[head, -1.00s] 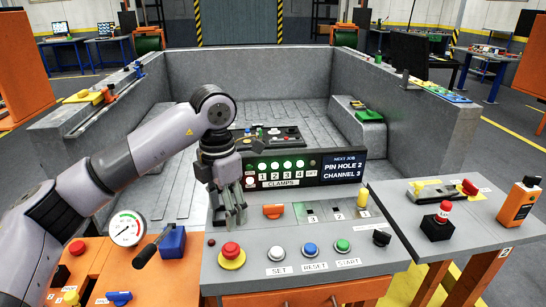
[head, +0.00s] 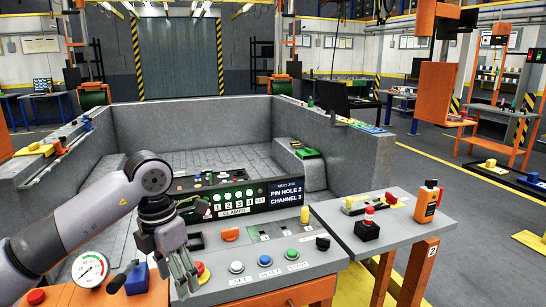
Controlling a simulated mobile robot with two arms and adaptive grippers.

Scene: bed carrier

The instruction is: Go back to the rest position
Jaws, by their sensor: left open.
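My left gripper (head: 178,272) hangs from the left arm, fingers pointing down, over the left end of the grey control console (head: 205,290). Its fingers are apart with nothing between them. It partly covers the red emergency button (head: 202,273) behind it. The console carries a white (head: 236,267), a blue (head: 265,260) and a green button (head: 292,254), and an orange switch (head: 230,234). A display panel (head: 287,191) at the console's back reads "PIN HOLE 2 CHANNEL 3". My right gripper does not show.
A round gauge (head: 90,269) and a blue block (head: 136,279) are left of the gripper. A side table (head: 385,238) on the right holds a red-topped button box (head: 368,224) and an orange bottle (head: 427,202). The large grey bed (head: 350,160) lies behind. Open floor is at right.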

